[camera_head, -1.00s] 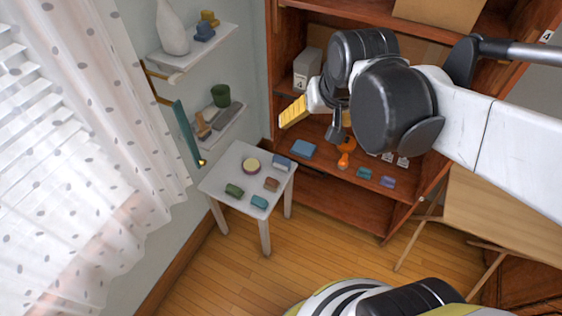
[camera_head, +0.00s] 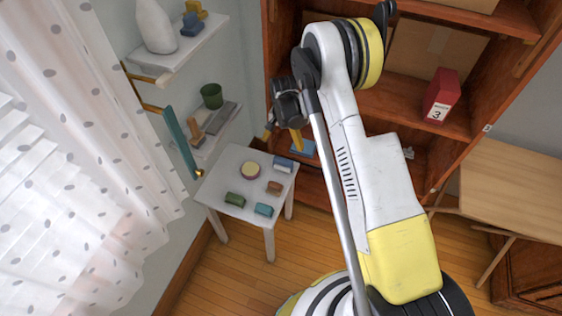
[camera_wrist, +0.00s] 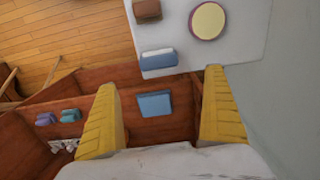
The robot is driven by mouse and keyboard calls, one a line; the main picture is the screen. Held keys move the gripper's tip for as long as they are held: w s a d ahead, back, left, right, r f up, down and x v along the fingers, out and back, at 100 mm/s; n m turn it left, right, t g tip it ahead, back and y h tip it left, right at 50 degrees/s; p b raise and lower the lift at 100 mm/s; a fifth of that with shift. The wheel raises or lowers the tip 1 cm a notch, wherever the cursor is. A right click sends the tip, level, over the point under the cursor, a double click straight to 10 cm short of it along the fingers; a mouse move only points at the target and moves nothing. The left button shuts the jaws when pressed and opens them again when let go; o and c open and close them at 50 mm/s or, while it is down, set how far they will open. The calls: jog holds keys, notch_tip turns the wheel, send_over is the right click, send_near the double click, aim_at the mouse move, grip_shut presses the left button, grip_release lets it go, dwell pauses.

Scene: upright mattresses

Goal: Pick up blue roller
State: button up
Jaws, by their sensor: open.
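A small blue block with a pale side, likely the blue roller (camera_head: 284,164), lies near the back right corner of the small white table (camera_head: 225,180). In the wrist view the blue roller (camera_wrist: 158,60) lies just beyond the space between my fingertips. My gripper (camera_head: 282,138) is open and empty, with its yellow fingers above and behind the table's back right corner. In the wrist view my gripper (camera_wrist: 162,85) has its fingers spread wide. A flat blue box (camera_wrist: 155,104) on the wooden shelf shows between the fingers, farther below.
The table also bears a green block (camera_head: 235,200), a teal block (camera_head: 264,210), a brown block (camera_head: 274,188) and a round yellow-topped tin (camera_head: 250,170). A wall shelf (camera_head: 222,130) is left of the gripper. The wooden bookcase (camera_head: 400,100) stands behind my arm.

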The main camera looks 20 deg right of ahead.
aim_at(283, 159)
notch_tip(283, 159, down, 7)
jog(key=shift+f+b, duration=0.15)
jog(key=shift+b, duration=0.95)
notch_tip(283, 159, down, 5)
jog(key=b, duration=0.3)
jog(key=shift+d+f, duration=0.1)
jog(key=shift+d, duration=0.05)
jog(key=c, duration=1.4)
jog(key=shift+r, duration=0.2)
notch_tip(283, 159, up, 4)
jog(key=p, duration=0.2)
jog(key=shift+r+p, duration=0.2)
jog(key=shift+p, duration=0.15)
jog(key=s+d+r+p, duration=0.4)
jog(key=s+d+r, duration=0.1)
jog(key=d, duration=0.5)
jog(key=shift+d+r, duration=0.25)
jog(key=shift+r, duration=0.45)
